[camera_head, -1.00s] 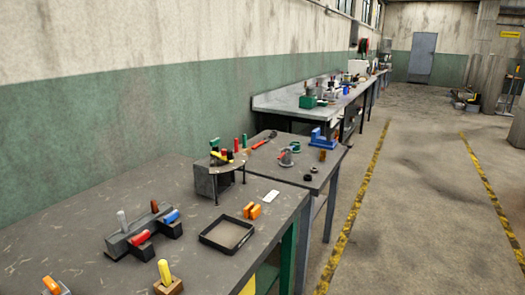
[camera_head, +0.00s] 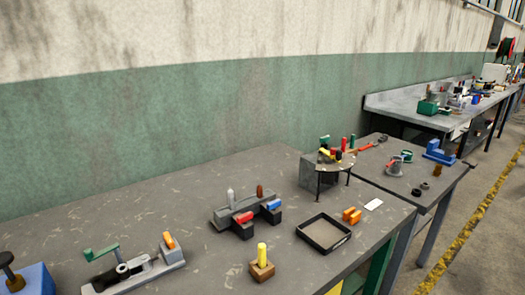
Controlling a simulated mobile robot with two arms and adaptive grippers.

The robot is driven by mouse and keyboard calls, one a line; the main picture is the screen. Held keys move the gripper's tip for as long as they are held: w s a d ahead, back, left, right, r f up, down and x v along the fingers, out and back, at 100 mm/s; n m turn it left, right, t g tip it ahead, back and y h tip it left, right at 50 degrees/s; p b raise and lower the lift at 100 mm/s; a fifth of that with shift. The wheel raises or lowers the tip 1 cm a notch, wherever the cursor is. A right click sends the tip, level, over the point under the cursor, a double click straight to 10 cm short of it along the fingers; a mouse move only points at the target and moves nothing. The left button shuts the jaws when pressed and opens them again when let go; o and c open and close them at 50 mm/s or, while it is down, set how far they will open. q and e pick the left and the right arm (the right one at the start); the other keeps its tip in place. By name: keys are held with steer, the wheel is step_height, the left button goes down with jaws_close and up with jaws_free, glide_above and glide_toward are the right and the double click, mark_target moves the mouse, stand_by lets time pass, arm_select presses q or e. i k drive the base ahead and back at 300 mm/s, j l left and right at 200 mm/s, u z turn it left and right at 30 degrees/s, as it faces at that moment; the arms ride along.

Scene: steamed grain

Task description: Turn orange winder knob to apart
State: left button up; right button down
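A grey winder-like device (camera_head: 135,272) sits on the near bench at the lower left. An orange knob (camera_head: 168,240) stands up at its right end, tilted slightly. A green crank handle (camera_head: 101,252) and a dark round part show at its left end. The device's bottom edge runs near the lower border of the picture. I cannot make out any position marks by the knob. Neither of my grippers is in view.
The near bench (camera_head: 90,220) also bears a blue block with a dark knob (camera_head: 28,280), a wooden block with a yellow peg (camera_head: 262,264), a grey fixture (camera_head: 232,217), a black tray (camera_head: 324,234) and orange pieces (camera_head: 352,215). A green wall (camera_head: 150,130) stands behind.

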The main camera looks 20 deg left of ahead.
mark_target(170, 242)
steer(key=u, duration=1.7)
